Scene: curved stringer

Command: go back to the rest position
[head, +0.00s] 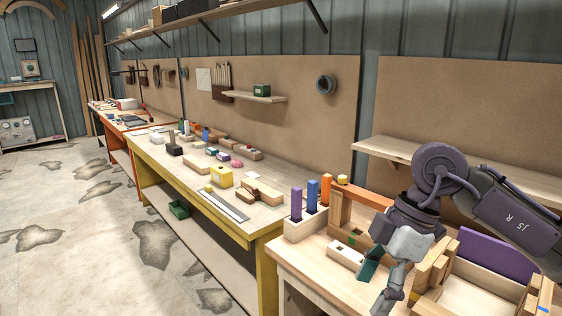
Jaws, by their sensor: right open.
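My right gripper (378,281) hangs low over the near wooden bench (300,268), at the lower right of the head view. Its arm comes in from the right edge. The fingers are apart, and I see nothing held between them. A small pale wooden block with a dark hole (345,254) lies just left of the fingers; I cannot tell whether they touch it. My left gripper is not in the head view.
A pale holder (304,228) with purple, blue and orange upright pieces stands left of the gripper. Wooden frame parts (435,268) and a purple panel (497,256) lie close right. A shelf (400,150) runs behind. A yellow-framed bench (265,212) stands farther left; open floor lies beyond.

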